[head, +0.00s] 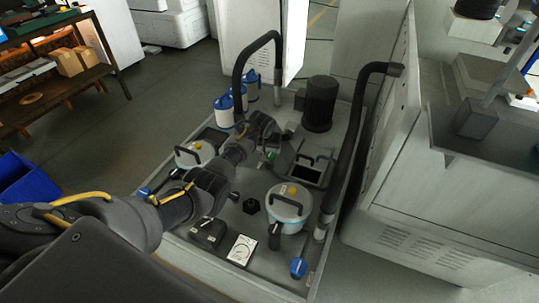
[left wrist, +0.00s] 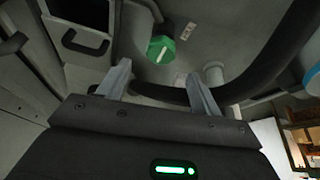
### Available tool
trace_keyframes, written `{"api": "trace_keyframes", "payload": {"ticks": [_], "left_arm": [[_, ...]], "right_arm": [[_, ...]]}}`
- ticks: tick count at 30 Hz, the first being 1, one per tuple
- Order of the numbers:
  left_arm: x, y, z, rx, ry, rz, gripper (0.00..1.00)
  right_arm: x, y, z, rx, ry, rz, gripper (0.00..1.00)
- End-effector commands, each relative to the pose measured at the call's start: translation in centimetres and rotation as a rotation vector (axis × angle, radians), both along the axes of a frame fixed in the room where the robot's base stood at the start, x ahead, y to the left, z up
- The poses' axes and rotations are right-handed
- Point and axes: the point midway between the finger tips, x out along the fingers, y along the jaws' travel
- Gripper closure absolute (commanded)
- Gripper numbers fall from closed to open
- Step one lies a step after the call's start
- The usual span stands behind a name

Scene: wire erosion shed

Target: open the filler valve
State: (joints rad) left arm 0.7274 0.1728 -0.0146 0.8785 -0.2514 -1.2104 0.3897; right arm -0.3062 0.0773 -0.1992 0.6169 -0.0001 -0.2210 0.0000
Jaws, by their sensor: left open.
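A green knob with a pale stripe (left wrist: 161,48), possibly the filler valve, sits on the grey machine deck in the left wrist view. My left gripper (left wrist: 158,71) is open, its two fingers apart, with nothing between them. The knob lies just beyond the fingertips, roughly centred between them and apart from both. In the head view my left gripper (head: 266,148) is over the middle of the deck, and the arm hides part of it. Blue handles (head: 298,267) also show on the deck. My right gripper is not in view.
A thick black hose (left wrist: 275,70) curves beside the knob. A dark motor (head: 320,103), a lidded filter pot (head: 289,206), a gauge (head: 242,249) and white-and-blue canisters (head: 224,109) crowd the deck. A tall grey panel (head: 385,110) bounds the right side.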

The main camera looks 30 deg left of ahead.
Motion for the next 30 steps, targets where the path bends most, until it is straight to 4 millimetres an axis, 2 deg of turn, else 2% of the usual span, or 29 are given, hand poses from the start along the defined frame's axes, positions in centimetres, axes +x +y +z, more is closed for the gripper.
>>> {"api": "trace_keyframes", "payload": {"ticks": [3,12,26,30], "left_arm": [[0.8,0.2,-2.2,0.0,0.001,0.001,0.35],[2.1,0.5,-5.4,0.001,0.0,0.001,0.35],[2.4,0.6,-5.9,0.001,-0.001,-0.001,0.35],[2.4,0.6,-5.9,0.001,-0.001,-0.001,0.51]], "right_arm": [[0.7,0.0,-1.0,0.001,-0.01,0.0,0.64],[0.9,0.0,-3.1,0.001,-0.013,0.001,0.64],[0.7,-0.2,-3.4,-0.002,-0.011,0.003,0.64],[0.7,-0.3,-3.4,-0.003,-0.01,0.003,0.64]]}}
